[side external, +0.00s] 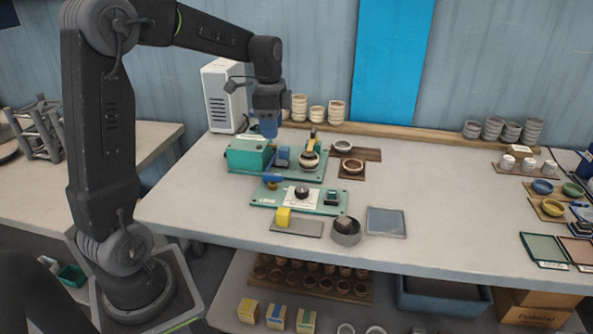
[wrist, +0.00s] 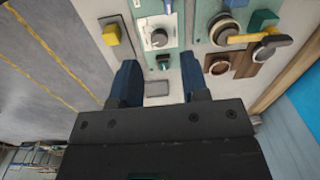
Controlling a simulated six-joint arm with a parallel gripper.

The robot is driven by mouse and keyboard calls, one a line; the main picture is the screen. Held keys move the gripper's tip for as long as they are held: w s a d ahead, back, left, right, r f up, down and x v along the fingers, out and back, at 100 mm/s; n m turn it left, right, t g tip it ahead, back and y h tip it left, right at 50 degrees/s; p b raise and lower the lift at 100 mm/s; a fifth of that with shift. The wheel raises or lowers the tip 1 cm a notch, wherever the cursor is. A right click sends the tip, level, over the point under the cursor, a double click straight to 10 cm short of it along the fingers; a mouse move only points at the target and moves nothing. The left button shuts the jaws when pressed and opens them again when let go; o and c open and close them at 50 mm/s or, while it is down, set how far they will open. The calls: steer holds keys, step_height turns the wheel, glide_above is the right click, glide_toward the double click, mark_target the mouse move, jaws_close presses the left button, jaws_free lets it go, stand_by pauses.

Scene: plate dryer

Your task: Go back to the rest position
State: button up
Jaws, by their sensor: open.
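My gripper (side external: 268,125) hangs above the back left part of the workbench, just over the green box-shaped machine. In the wrist view my gripper (wrist: 160,85) has its two blue fingers wide apart with nothing between them. The green machine (side external: 248,154) sits on a green base plate with a round dark and cream part (side external: 309,160) and a yellow-topped handle. A second green plate (side external: 262,194) in front carries a white panel with a black knob (side external: 302,192); the knob also shows in the wrist view (wrist: 159,38).
A yellow block (side external: 283,216) on a grey strip, a grey bowl (side external: 345,232) and a flat grey tile (side external: 386,222) lie near the front edge. A white case (side external: 222,96) and stacked cups (side external: 299,107) stand behind my gripper. The bench middle right is clear.

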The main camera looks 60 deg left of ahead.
steer(key=s+d+r+n+t, duration=0.2)
steer(key=s+d+n+t, duration=0.3)
steer(key=s+d, duration=1.2)
steer(key=d+n, duration=0.2)
steer(key=n, duration=0.1)
steer(key=shift+d+r, duration=0.35)
steer(key=shift+r, duration=0.05)
